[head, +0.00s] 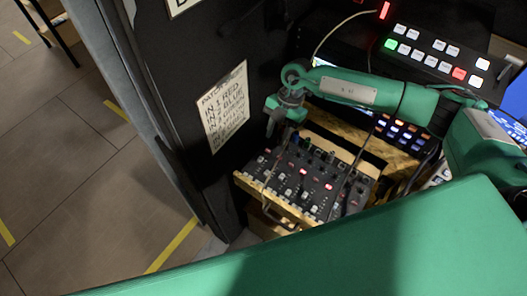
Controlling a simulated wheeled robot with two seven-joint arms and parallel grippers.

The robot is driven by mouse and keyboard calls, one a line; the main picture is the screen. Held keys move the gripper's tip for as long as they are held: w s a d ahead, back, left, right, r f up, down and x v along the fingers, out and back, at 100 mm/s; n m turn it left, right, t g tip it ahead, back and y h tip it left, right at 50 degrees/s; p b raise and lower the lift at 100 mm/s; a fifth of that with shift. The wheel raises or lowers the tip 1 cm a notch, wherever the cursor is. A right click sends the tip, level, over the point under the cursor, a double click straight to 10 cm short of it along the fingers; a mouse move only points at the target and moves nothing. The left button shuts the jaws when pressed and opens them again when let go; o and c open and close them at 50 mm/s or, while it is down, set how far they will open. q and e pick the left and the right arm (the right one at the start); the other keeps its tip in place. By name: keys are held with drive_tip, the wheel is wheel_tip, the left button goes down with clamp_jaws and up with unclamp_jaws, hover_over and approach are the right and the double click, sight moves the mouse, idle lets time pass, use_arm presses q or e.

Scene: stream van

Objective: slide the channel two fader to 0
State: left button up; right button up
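The audio mixer (318,179) is a dark panel with rows of knobs, white caps and a few red lights, on a wooden shelf below the middle of the head view. The faders are too small to tell which one is channel two or where it is set. My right gripper (276,122) hangs from my green arm, which comes in from the right. It points down over the far left part of the mixer, seemingly above it. Its fingers are small and dark, so I cannot tell if they are open or touching anything. My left gripper is not in view.
A switcher panel (437,53) with white, green and red buttons stands at the back right. A handwritten paper sign (223,106) hangs on the dark wall left of the mixer. Thin cables cross the mixer.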

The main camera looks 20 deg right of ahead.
drive_tip(key=p, duration=0.4)
approach(267, 172)
drive_tip(key=x, duration=0.6)
drive_tip(key=shift+s+a, duration=0.1)
drive_tip(key=shift+x, duration=0.9)
drive_tip(key=shift+c, duration=0.2)
clamp_jaws()
